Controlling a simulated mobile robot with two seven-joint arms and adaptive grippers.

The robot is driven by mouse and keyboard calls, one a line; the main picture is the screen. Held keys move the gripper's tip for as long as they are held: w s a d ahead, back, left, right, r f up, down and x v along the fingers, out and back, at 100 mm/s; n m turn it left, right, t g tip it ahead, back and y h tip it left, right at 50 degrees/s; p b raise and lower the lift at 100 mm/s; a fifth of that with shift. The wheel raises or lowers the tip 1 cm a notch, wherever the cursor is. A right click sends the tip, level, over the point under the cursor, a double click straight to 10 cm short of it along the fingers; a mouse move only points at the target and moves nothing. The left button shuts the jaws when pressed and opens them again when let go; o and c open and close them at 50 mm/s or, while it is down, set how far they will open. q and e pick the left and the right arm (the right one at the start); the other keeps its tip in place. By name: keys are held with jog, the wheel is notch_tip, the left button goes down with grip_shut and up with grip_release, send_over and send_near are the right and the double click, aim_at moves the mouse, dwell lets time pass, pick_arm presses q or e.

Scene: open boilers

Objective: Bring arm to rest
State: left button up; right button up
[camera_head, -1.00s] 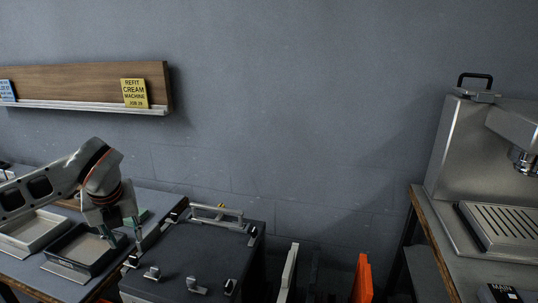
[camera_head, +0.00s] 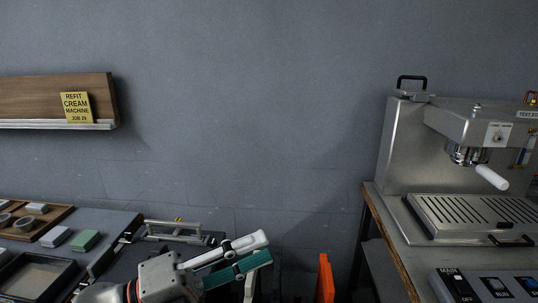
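My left gripper (camera_head: 262,249) is low in the middle of the head view, its arm coming in from the bottom left. Its grey body points to the right and slightly up. A pale bar and a teal one lie close together at its end. I cannot tell from this side whether the fingers are open or shut, and I see no clear held object. The gripper is in front of the dark box with a metal handle (camera_head: 172,228) and hides part of it. My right gripper is not in view.
An espresso machine (camera_head: 405,150) stands on a wooden-edged bench at the right, with a control panel (camera_head: 490,284) in front. An orange panel (camera_head: 325,278) stands upright left of that bench. A black tray (camera_head: 66,268) and small blocks are at the left. A wall shelf (camera_head: 45,125) bears a yellow sign (camera_head: 76,107).

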pick_arm(q)
jog(key=w+a+r+n+t+y, duration=0.1)
jog(key=w+a+n+t+y, duration=0.2)
jog(key=a+n+t+y, duration=0.35)
jog(key=w+a+n+t+y, duration=0.35)
jog(key=a+n+t, duration=0.25)
jog(key=n+t, duration=0.3)
jog(key=s+a+f+n+g+y, duration=0.2)
jog(key=a+f+n+g+y, duration=0.4)
jog(key=a+f+n+y, duration=0.75)
jog(key=s+a+f+m+g, duration=0.1)
jog(key=s+a+f+g, duration=0.35)
jog(key=s+f, duration=0.5)
jog(key=s+a+f+g, duration=0.3)
jog(key=s+f+g, duration=0.3)
jog(key=f, duration=0.6)
jog(key=d+f+n+t+h, duration=0.2)
jog(key=d+f+t+h, duration=0.2)
jog(key=d+f, duration=0.9)
jog(key=d+h, duration=0.2)
jog(key=d, duration=0.1)
jog(key=shift+w+f+t+h, duration=0.2)
jog(key=shift+w+t+h, duration=0.05)
jog(key=shift+t+h, duration=0.1)
